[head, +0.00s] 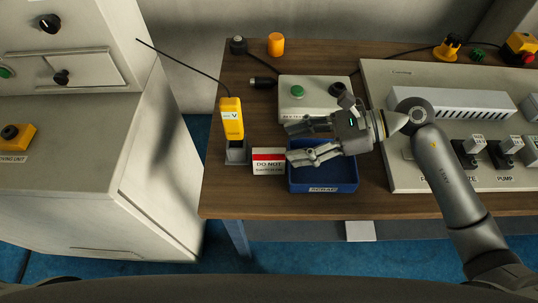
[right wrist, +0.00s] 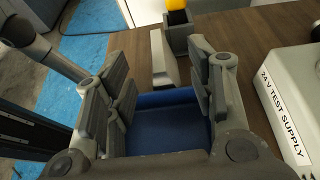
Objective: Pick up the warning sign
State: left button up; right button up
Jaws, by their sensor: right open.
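The warning sign (head: 269,162) is a small white plate with a red top band and the words "DO NOT". It stands on the wooden table, just left of a blue bin. In the right wrist view the sign (right wrist: 163,60) shows nearly edge-on, as a pale slab beyond the bin and between my fingers. My right gripper (head: 297,141) is open and empty, above the bin, with its fingers pointing left toward the sign. In the right wrist view the gripper (right wrist: 160,88) has its fingers wide apart. My left gripper is not in view.
The blue bin (head: 322,186) lies below my right gripper. A yellow meter (head: 231,118) stands in a grey holder (head: 237,153) behind the sign. A test supply box (head: 312,88) and a large control panel (head: 373,91) are behind and right. Bare table (head: 232,199) lies in front.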

aim_at(271, 150)
jog(key=shift+x, duration=0.85)
jog(key=p+x, duration=0.2)
jog(key=x, duration=0.2)
jog(key=shift+s+a+r, duration=0.15)
jog(key=shift+a+f, duration=0.3)
jog(key=shift+a, duration=0.15)
jog(key=c, duration=1.1)
